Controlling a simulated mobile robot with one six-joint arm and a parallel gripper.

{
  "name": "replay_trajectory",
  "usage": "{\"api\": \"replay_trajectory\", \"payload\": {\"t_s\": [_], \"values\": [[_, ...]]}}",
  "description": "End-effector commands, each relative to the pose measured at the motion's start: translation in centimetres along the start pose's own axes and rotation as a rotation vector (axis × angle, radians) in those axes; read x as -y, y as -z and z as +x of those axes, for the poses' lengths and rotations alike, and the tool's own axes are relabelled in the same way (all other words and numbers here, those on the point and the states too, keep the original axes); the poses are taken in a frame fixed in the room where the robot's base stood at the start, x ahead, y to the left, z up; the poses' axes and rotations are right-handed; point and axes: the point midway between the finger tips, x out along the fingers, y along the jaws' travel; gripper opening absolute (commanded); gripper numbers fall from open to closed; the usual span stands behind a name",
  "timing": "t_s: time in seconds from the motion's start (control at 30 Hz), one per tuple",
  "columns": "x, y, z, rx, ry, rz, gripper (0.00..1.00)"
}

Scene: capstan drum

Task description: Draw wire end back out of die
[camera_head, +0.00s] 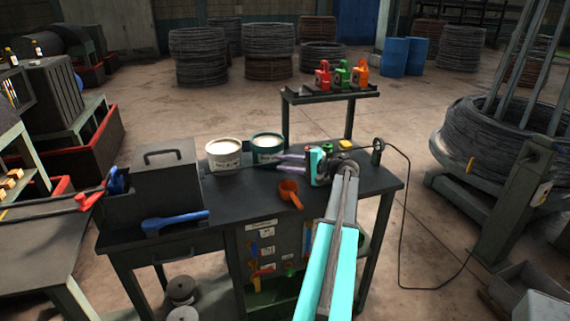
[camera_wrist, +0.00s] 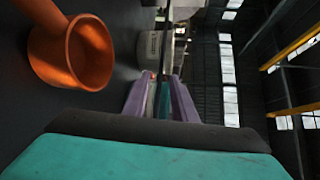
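My gripper (camera_head: 280,161) reaches left over the black bench, its two purple fingers apart with a narrow gap. The fingers also show in the wrist view (camera_wrist: 161,78), with grey and teal strips seen between them; I see nothing clearly clamped there. A thin dark wire (camera_head: 404,220) runs from a small black ring stand (camera_head: 378,146) on the bench's right down to the floor. The die and the wire's end cannot be made out; my arm and wrist cover part of that area.
An orange ladle-like cup (camera_head: 289,193) sits close below my gripper, also large in the wrist view (camera_wrist: 70,55). A white can (camera_head: 224,155) and teal can (camera_head: 267,148) stand behind. A blue tool (camera_head: 175,221) lies front left. Red, green and orange devices (camera_head: 342,76) stand on a raised shelf.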

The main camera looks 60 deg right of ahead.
Motion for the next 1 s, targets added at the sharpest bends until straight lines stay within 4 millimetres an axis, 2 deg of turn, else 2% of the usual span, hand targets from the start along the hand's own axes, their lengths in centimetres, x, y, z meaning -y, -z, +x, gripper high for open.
{"api": "replay_trajectory", "payload": {"t_s": [0.27,0.8,1.0], "values": [[-0.1,0.0,-2.1,-0.002,0.000,0.000,0.25],[-0.2,0.1,-10.6,-0.002,0.000,0.000,0.25],[-0.1,0.1,-12.8,-0.001,0.000,0.001,0.25]]}}
